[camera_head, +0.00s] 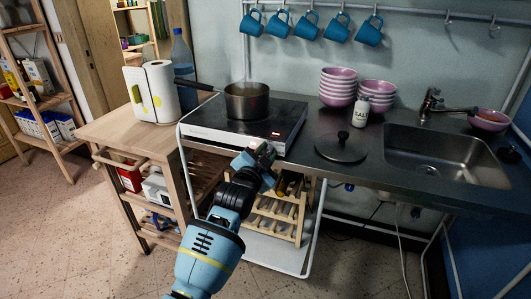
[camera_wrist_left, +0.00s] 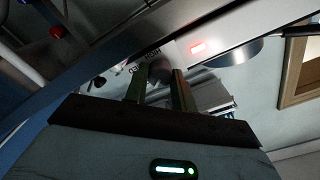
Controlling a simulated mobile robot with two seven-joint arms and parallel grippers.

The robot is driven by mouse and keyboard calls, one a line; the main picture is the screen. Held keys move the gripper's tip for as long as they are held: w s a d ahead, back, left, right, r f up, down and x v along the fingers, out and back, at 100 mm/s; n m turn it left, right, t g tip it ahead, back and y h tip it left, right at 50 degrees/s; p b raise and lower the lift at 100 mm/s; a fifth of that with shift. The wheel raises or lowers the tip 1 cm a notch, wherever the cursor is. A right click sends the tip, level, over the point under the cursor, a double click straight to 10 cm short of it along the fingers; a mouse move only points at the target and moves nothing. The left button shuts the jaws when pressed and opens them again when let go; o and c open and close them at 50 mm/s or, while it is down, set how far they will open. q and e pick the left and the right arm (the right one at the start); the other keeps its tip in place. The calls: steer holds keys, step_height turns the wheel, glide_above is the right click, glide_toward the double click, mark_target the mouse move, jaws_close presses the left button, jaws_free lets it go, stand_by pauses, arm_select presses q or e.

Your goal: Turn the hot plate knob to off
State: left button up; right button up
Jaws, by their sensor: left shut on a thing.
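The hot plate (camera_head: 215,124) stands on the counter, with a dark top and a pale front panel. A red light glows on the panel, also visible in the wrist view. A steaming pot (camera_head: 247,103) sits on it. My left gripper (camera_head: 264,151) is at the right part of the panel. In the left wrist view its two fingers (camera_wrist_left: 159,78) are closed around the grey knob (camera_wrist_left: 158,68), beside partly readable dark lettering on the panel. The knob is hidden behind the gripper in the head view, and its exact setting cannot be told. My right gripper is out of view.
A black lid (camera_head: 341,147) lies right of the hot plate, near a salt shaker (camera_head: 361,111) and stacked pink bowls (camera_head: 338,87). The sink (camera_head: 445,160) is farther right. A wooden cart (camera_head: 112,128) with paper towels (camera_head: 151,92) stands left. The pot handle points left.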

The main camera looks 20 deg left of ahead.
arm_select(q)
steer(key=n, duration=0.1)
steer(key=n+p, duration=0.1)
steer(key=shift+r+n, duration=0.2)
steer(key=shift+n, duration=0.1)
steer(key=shift+n+p, duration=0.65)
steer(key=shift+n, duration=0.15)
steer(key=n+p, duration=0.1)
steer(key=n, duration=0.3)
steer(key=shift+f+p, duration=0.1)
steer(key=shift+p, duration=0.2)
steer(key=shift+a+f+n, duration=0.1)
steer(key=shift+n, duration=1.2)
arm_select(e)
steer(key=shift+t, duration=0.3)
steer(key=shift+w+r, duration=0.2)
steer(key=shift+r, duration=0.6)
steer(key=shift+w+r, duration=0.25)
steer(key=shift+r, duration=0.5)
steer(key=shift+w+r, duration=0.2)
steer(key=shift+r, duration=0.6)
arm_select(q)
steer(key=shift+p, duration=0.3)
steer(key=o, duration=0.7)
steer(key=shift+s, duration=0.15)
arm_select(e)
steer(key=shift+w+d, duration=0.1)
